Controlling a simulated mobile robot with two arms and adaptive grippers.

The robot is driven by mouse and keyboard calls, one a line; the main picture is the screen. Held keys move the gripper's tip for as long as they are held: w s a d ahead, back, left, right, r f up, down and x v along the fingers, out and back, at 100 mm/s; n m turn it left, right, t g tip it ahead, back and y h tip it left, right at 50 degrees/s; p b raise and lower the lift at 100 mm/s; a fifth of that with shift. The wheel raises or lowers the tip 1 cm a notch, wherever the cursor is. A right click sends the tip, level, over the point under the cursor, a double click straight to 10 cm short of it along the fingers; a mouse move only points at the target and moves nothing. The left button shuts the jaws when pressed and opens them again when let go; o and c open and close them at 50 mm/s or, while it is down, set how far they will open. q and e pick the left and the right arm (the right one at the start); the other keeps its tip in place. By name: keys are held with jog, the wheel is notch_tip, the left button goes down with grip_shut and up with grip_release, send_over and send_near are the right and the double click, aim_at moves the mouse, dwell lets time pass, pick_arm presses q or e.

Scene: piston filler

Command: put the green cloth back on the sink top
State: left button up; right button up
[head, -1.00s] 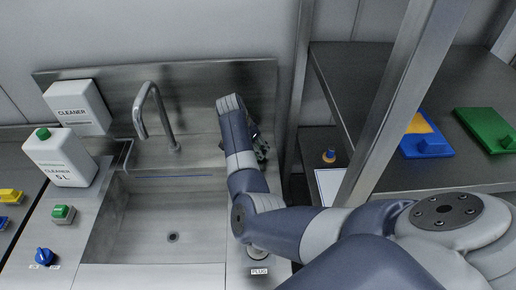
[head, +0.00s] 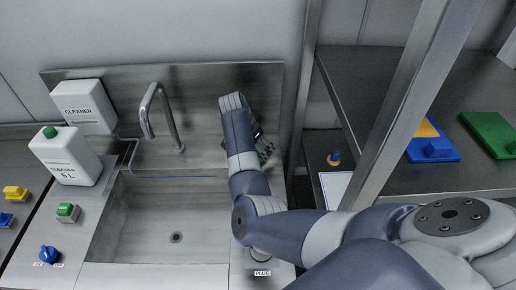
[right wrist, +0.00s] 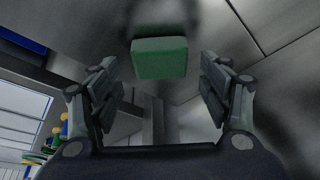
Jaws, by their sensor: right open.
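The green cloth (right wrist: 160,58) shows in the right wrist view as a folded green block, ahead of and between my fingers. A steel surface behind it carries a dull green reflection. My right gripper (right wrist: 160,90) is open and empty, with one finger on each side of the view and the cloth apart from both. In the head view my right gripper (head: 262,150) is low over the right part of the sink top (head: 215,148), mostly behind my forearm. Only a little green shows by its fingers there. My left gripper is not in view.
The tap (head: 160,115) and basin (head: 150,220) lie left of my right arm. Two cleaner containers (head: 68,160) stand at the left. A steel shelf post (head: 385,125) rises close on the right, with blue (head: 436,150) and green (head: 492,132) items on the shelf.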

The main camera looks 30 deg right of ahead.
jog(key=b+v, duration=0.1)
jog(key=v, duration=1)
jog(key=shift+f, duration=0.1)
